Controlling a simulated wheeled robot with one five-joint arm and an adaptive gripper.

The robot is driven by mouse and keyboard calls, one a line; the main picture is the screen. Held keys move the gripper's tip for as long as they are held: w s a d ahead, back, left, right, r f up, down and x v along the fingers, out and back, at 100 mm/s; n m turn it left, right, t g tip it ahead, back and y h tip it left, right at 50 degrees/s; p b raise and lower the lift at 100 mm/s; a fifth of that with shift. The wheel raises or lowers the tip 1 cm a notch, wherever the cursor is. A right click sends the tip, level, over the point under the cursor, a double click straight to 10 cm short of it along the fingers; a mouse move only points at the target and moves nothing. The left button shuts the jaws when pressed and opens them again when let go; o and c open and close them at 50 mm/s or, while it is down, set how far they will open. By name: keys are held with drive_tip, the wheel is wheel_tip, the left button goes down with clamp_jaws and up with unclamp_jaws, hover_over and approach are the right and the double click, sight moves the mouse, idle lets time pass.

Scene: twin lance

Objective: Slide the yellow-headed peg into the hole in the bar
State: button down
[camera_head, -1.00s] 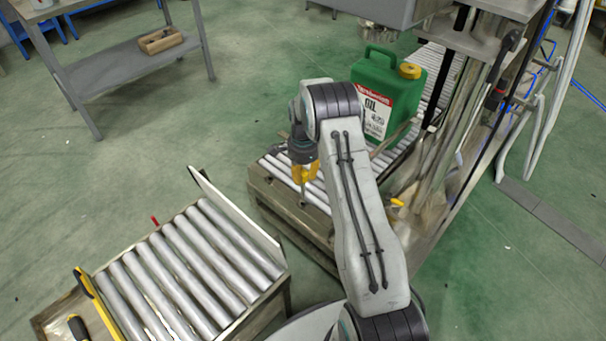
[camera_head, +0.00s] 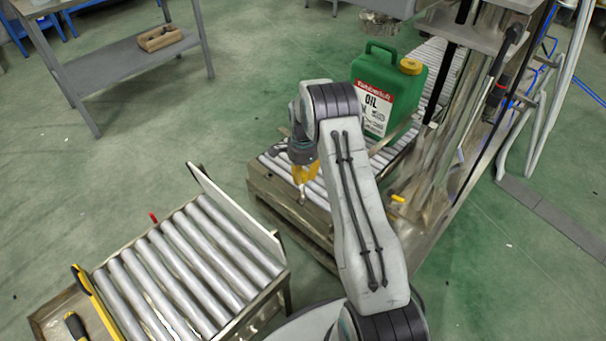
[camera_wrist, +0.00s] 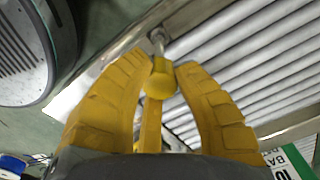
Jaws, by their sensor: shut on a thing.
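My gripper (camera_wrist: 165,64) has yellow ribbed fingers closed on either side of the round yellow head of the peg (camera_wrist: 161,82) in the wrist view. The peg's thin metal shaft (camera_wrist: 157,43) points away from the fingers towards the metal edge of the roller frame. In the head view my gripper (camera_head: 306,171) points down over the near edge of the far roller conveyor. The peg's metal part (camera_head: 301,197) shows just below the fingers. I cannot make out the hole in the bar, or whether the shaft is in it.
A green oil can (camera_head: 386,95) stands on the far conveyor (camera_head: 268,200). Another small yellow piece (camera_head: 398,199) sits on the frame at right. A second roller conveyor (camera_head: 190,265) is at front left. Open green floor lies at left.

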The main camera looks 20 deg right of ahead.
drive_tip(key=shift+f+b, duration=0.9)
drive_tip(key=shift+f, duration=0.5)
drive_tip(key=c, duration=0.9)
unclamp_jaws()
drive_tip(key=shift+c, duration=0.2)
wheel_tip(320, 180, up, 10)
drive_tip(key=shift+f, duration=0.1)
drive_tip(key=shift+r, duration=1.1)
